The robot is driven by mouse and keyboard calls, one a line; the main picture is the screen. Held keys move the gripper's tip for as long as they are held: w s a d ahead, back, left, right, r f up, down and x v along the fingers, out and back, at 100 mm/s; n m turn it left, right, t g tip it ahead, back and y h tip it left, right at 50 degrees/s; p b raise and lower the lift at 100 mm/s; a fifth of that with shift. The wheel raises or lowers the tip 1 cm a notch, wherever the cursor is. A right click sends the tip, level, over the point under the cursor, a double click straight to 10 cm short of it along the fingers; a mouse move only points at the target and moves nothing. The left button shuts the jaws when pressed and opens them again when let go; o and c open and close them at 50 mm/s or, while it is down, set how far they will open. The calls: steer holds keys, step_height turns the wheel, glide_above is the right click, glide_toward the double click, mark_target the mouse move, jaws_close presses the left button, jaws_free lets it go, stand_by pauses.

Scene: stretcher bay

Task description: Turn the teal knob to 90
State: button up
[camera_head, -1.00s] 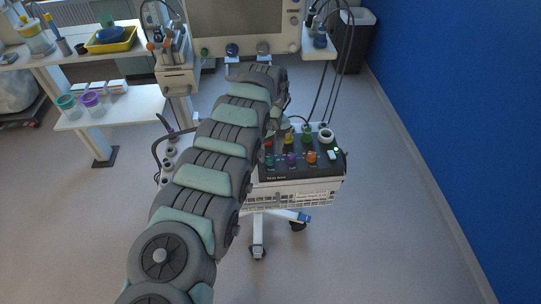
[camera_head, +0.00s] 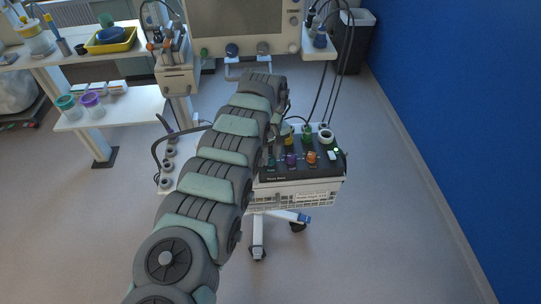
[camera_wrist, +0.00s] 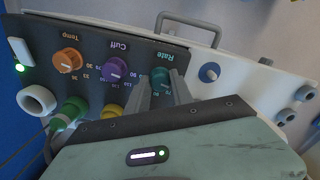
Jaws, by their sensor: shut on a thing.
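The teal knob (camera_wrist: 160,77) sits under the upside-down "Rate" label on the dark panel (camera_wrist: 90,48) in the wrist view. My gripper (camera_wrist: 161,84) has one finger on each side of it and is shut on it. Its pointer and the small scale numbers are partly hidden by the fingers, so I cannot read its setting. In the head view the teal knob (camera_head: 271,161) shows at the left of the front knob row, beside my arm, and my gripper is hidden behind the arm.
A purple knob (camera_wrist: 115,70) and an orange knob (camera_wrist: 67,61) are beside it. Green (camera_wrist: 74,110) and yellow (camera_wrist: 112,111) parts stand close to my gripper. A white ring-shaped part (camera_wrist: 37,100) is at the left. A monitor (camera_head: 235,22) stands behind the panel.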

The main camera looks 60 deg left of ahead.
jaws_close()
steer(key=shift+m+p, duration=0.3)
steer(key=shift+p, duration=0.05)
steer(key=m+p, duration=0.2)
steer(key=shift+r+m, duration=0.15)
steer(key=shift+m, duration=0.25)
steer(key=m+p, duration=0.1)
steer(key=m, duration=0.2)
steer(key=shift+m, duration=0.3)
steer(key=m+p, duration=0.1)
steer(key=m, duration=0.3)
steer(key=shift+f, duration=0.2)
steer(key=shift+a+m, duration=0.1)
steer(key=shift+m, duration=2.2)
steer(key=shift+s, duration=0.1)
